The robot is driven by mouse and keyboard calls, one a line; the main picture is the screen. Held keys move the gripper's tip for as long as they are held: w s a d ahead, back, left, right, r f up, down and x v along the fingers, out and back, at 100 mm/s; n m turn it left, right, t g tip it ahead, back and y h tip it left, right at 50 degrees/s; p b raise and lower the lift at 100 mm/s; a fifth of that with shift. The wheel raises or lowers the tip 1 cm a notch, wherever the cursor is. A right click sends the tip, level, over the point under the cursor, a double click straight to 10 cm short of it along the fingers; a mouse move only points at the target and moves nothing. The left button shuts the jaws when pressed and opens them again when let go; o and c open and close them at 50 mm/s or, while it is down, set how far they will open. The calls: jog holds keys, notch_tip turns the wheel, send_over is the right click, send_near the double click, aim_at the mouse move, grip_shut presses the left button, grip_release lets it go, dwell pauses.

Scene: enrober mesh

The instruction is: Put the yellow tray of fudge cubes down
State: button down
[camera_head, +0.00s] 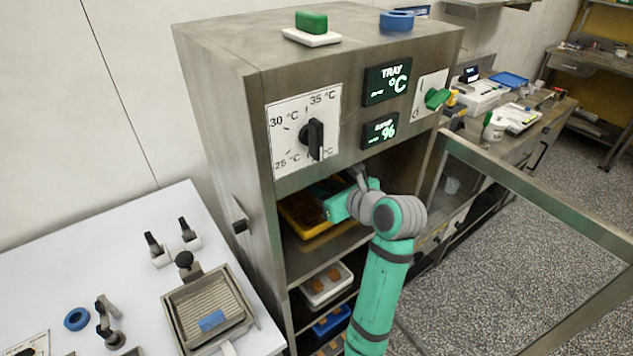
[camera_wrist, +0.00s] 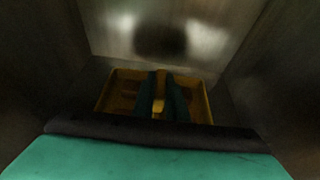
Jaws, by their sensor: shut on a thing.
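The yellow tray (camera_head: 295,218) is inside the steel cabinet, at the top shelf level, behind the open door. In the wrist view the yellow tray (camera_wrist: 203,103) lies straight ahead, with dark brown contents that are hard to make out in the shadow. My gripper (camera_wrist: 160,107) is shut on the tray's near side, its two fingers reaching over a yellow part between them. In the head view my arm reaches into the cabinet and hides the gripper and the tray's right part. I cannot tell whether the tray's underside touches the shelf.
The cabinet's glazed door (camera_head: 540,205) stands open at right. Below are a white tray (camera_head: 327,284) and a blue tray (camera_head: 332,321) with brown cubes. The cabinet walls are close on both sides of my gripper. A white table (camera_head: 100,265) with tools stands at left.

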jog(key=shift+w+f, duration=0.3)
jog(key=shift+s+d, duration=0.15)
jog(key=shift+s, duration=0.2)
jog(key=shift+s+a, duration=0.1)
jog(key=shift+a, duration=0.1)
jog(key=c, duration=1.8)
grip_release()
jog(key=shift+f, duration=0.1)
jog(key=shift+o, duration=0.2)
